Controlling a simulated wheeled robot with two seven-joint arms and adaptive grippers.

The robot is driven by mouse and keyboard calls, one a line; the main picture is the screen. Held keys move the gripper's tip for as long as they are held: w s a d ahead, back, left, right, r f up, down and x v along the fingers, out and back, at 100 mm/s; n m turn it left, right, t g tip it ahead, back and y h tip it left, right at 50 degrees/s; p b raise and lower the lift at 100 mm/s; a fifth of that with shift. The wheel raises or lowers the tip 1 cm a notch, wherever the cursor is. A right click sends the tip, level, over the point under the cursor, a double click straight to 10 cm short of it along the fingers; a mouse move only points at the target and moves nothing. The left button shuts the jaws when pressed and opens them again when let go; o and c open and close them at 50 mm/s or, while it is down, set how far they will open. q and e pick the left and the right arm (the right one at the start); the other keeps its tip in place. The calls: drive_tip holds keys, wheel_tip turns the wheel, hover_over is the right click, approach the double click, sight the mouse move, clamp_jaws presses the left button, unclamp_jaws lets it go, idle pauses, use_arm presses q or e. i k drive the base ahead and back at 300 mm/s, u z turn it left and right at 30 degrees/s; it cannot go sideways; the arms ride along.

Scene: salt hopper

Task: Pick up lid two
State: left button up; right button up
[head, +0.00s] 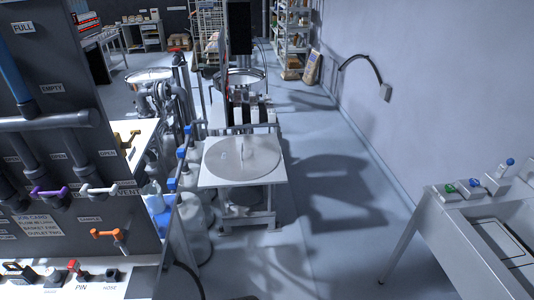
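A large round grey disc (258,158), lid-like, lies flat on a white-topped stand (241,182) in the middle of the head view. Small pale upright parts, perhaps a handle, show on its left half. No label on it can be read, so I cannot tell whether it is lid two. A second round, pale, disc-like top (149,75) sits on metal equipment further back on the left. Neither of my grippers can be made out in this view.
A dark panel (60,135) with pipes and coloured handles fills the left. Several bottles and drums (188,235) crowd beside the stand. A grey console (462,225) with buttons stands at the right. Clear floor (335,240) lies between stand and console.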

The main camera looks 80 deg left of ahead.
sight(238, 159)
drive_tip(key=i, duration=0.3)
drive_tip(key=u, duration=2.7)
drive_tip(key=i, duration=1.2)
